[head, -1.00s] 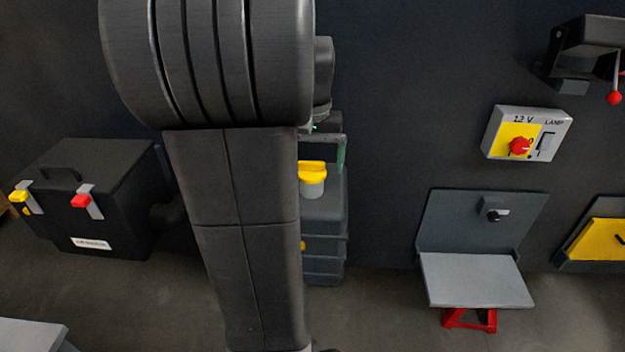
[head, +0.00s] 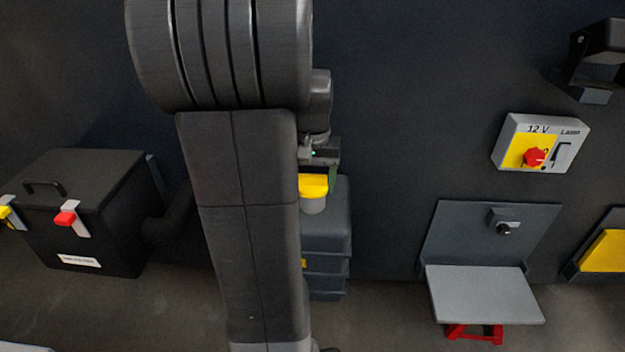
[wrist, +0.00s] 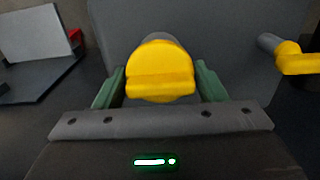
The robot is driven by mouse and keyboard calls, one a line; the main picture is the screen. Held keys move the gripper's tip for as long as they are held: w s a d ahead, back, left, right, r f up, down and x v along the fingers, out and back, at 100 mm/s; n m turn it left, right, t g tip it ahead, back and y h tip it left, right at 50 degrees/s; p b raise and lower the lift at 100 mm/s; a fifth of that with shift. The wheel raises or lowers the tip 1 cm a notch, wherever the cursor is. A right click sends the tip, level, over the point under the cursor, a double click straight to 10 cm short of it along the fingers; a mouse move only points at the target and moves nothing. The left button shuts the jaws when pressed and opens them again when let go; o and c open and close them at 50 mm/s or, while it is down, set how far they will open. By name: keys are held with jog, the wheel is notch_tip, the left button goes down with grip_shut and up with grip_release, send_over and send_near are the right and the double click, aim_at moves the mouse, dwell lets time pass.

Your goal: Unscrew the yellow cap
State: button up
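The yellow cap (head: 313,186) sits on a short grey neck on top of a dark grey tank (head: 328,232), partly hidden behind my arm in the head view. In the wrist view the yellow cap (wrist: 160,72), with a raised grip bar, lies between the two green fingers of my gripper (wrist: 160,84).
A black box with latches (head: 90,215) stands at left. A 12 V switch panel (head: 540,143) hangs on the dark wall at right, above a grey fold-down seat (head: 485,293). A yellow handle (wrist: 297,62) shows at right in the wrist view.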

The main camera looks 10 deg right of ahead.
aim_at(313, 176)
jog(key=shift+o, duration=1.4)
jog(key=c, duration=0.6)
jog(key=n+p, duration=0.1)
jog(key=n, duration=0.4)
jog(key=shift+r+p, duration=0.1)
jog(key=shift+p, duration=0.2)
jog(key=n+p, duration=0.1)
jog(key=n, duration=0.4)
jog(key=shift+n, duration=0.4)
jog(key=n+p, duration=0.1)
jog(key=n, duration=0.4)
jog(key=shift+n, duration=0.3)
jog(key=n+p, duration=0.1)
jog(key=n, duration=0.4)
jog(key=shift+r+p, duration=1.95)
jog(key=shift+r, duration=0.25)
